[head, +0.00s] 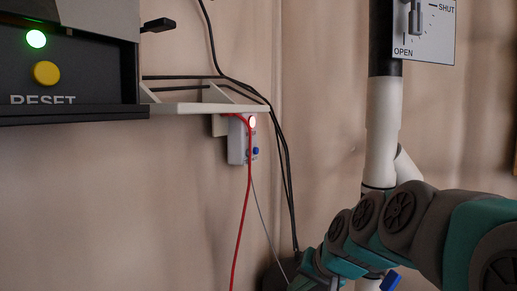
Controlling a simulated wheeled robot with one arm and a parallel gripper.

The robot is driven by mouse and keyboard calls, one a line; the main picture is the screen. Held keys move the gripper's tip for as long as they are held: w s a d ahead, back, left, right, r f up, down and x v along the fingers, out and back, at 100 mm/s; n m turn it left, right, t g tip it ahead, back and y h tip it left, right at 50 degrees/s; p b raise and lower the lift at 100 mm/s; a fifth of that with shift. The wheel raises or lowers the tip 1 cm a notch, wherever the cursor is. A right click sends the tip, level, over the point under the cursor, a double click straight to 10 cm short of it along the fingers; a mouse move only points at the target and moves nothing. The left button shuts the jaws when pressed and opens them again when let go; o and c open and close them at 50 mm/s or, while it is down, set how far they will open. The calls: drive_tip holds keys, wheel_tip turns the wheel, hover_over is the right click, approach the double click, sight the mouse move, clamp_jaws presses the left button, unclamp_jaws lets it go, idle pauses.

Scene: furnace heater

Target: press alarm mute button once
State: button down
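A small pale grey box (236,146) hangs on the wall under the end of a white shelf. It has a bright lit spot (252,121) near its top right and a small blue button or knob (255,151) lower on its right side. Its lettering is too small to read, so I cannot tell whether it is the alarm mute button. My arm reaches in from the right edge and bends down to the bottom edge, well below and right of the box. I cannot make out my gripper's fingers in this view.
A dark panel at upper left has a yellow button (47,73) marked RESET and a green light (36,39). A white shelf (205,108) juts out beside it. A red cable (243,205) and black cables hang near the box. A pipe (382,130) with an OPEN/SHUT plate (436,42) stands right.

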sight(256, 151)
drive_tip(key=w+d+r+m+t+y+p, duration=0.1)
drive_tip(key=w+r+m+t+p, duration=0.2)
drive_tip(key=w+r+t, duration=0.5)
drive_tip(key=w+r+m, duration=0.1)
drive_tip(key=w+r, duration=1.2)
drive_tip(key=r, duration=0.3)
drive_tip(key=shift+m, duration=0.4)
drive_tip(key=shift+w+a, duration=0.1)
drive_tip(key=shift+w, duration=0.05)
drive_tip(key=w+a+p, duration=0.3)
drive_tip(key=a, duration=0.5)
drive_tip(key=shift+w, duration=0.15)
idle(0.6)
drive_tip(key=shift+w+a+p, duration=0.1)
drive_tip(key=shift+a+p, duration=0.25)
